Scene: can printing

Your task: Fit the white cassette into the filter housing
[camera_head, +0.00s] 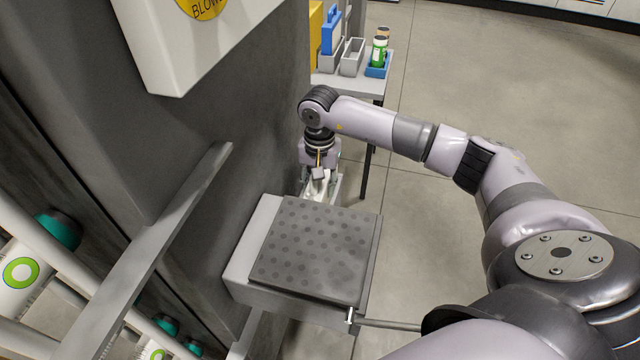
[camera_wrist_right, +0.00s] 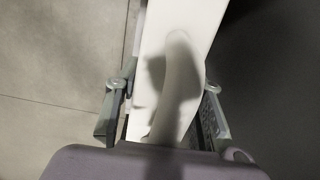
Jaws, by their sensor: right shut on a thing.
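The white cassette (camera_wrist_right: 178,30) shows in the right wrist view as a long white piece with a curved handle (camera_wrist_right: 178,85). My right gripper (camera_wrist_right: 165,100) has a finger on each side of it and is shut on it. In the head view my right gripper (camera_head: 320,172) points down beyond the far edge of a grey box (camera_head: 250,240) with a dark dotted top (camera_head: 315,250); white parts show below the fingers, partly hidden. I cannot tell whether this box is the filter housing; no opening shows. My left gripper is not in view.
A dark machine wall (camera_head: 240,90) stands close left of the gripper. Behind is a small table (camera_head: 345,82) with a blue case (camera_head: 331,30), grey bins (camera_head: 351,57) and a green bottle (camera_head: 379,50) in a blue tray (camera_head: 377,71). Open floor (camera_head: 500,85) lies right.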

